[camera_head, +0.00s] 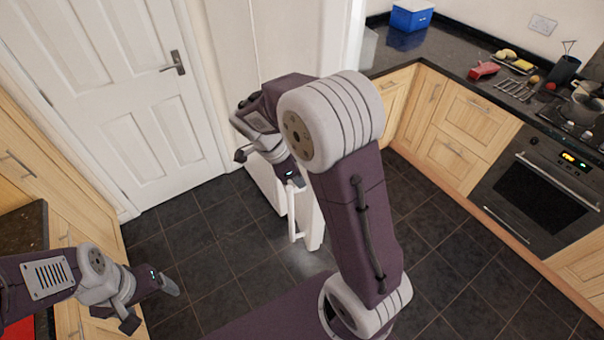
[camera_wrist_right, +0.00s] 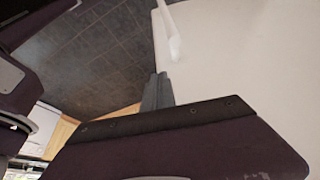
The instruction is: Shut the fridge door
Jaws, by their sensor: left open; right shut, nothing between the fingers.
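The white fridge door (camera_head: 311,222) stands out from the fridge into the room, low in the middle of the head view, partly hidden by my right arm. Its long white handle (camera_head: 292,212) is on the side facing left. My right gripper (camera_head: 294,181) is shut and empty at the handle's upper end; I cannot tell if it touches. In the right wrist view its fingers (camera_wrist_right: 157,91) are beside the white door panel (camera_wrist_right: 245,50), with the handle (camera_wrist_right: 170,34) beyond. My left gripper (camera_head: 150,304) is open and empty at the lower left, away from the door.
A closed white room door (camera_head: 110,90) is at the left. Wooden cupboards (camera_head: 455,120) with a dark worktop and an oven (camera_head: 540,200) line the right. A wooden unit (camera_head: 60,210) is near my left arm. Dark tiled floor (camera_head: 215,245) is clear left of the fridge door.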

